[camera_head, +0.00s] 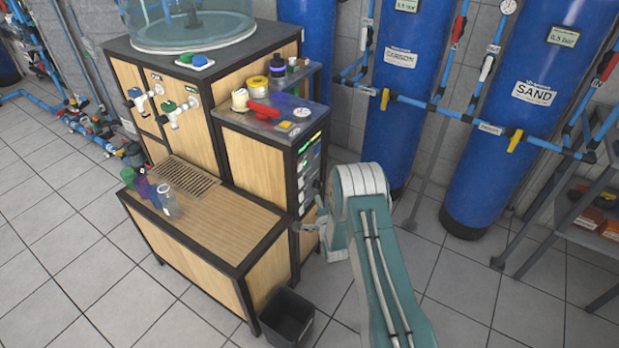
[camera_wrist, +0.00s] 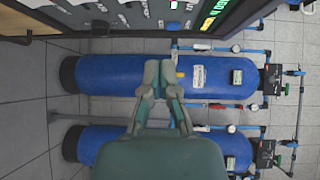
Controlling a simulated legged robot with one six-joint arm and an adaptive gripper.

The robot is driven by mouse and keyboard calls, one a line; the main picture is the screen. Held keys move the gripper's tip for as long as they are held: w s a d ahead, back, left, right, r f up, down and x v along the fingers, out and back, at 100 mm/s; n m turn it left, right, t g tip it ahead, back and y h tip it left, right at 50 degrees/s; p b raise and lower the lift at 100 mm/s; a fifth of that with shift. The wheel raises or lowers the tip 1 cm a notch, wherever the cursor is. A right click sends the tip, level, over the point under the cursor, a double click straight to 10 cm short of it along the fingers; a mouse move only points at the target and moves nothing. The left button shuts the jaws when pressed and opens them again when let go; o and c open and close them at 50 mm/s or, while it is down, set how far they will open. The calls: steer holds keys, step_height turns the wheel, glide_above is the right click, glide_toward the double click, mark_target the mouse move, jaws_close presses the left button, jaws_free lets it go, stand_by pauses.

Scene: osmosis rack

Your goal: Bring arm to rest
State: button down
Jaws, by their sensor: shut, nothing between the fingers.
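My arm, teal and grey, reaches up from the bottom of the head view and bends at a pale elbow joint. My gripper (camera_head: 306,227) shows small at the left of that elbow, in front of the right side of the wooden cabinet (camera_head: 255,170). In the wrist view my gripper (camera_wrist: 158,72) has its grey-green fingertips together with nothing between them. Behind it lies a blue tank (camera_wrist: 120,76), seen sideways. The gripper's lower part is partly hidden by the arm in the head view.
A low wooden bench (camera_head: 225,225) with several small bottles stands left of my arm. A dark bin (camera_head: 287,318) is on the floor close by. Blue tanks (camera_head: 405,90) and pipes line the wall behind. A metal shelf (camera_head: 590,240) stands at right. Tiled floor is clear at left.

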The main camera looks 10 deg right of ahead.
step_height(320, 180, up, 15)
steer(key=n+g, duration=0.3)
steer(key=n, duration=0.1)
steer(key=s+a+r+n+g, duration=0.1)
steer(key=s+r+n, duration=0.1)
steer(key=s+r, duration=0.35)
steer(key=s+r+n+g, duration=0.2)
steer(key=s+r+n, duration=0.1)
steer(key=r, duration=0.5)
steer(key=s+a+r+n+g, duration=0.1)
steer(key=s+r+n+g, duration=0.1)
steer(key=s, duration=0.9)
steer(key=s+r+n+g, duration=0.2)
steer(key=s+r+n, duration=0.1)
steer(key=s, duration=0.8)
steer(key=s+a+r+n+g, duration=0.1)
steer(key=s+r+n, duration=0.1)
steer(key=s, duration=1)
steer(key=shift+a+r+n+g, duration=0.3)
steer(key=shift+n+g, duration=0.1)
steer(key=shift+n, duration=0.3)
steer(key=shift+w, duration=0.15)
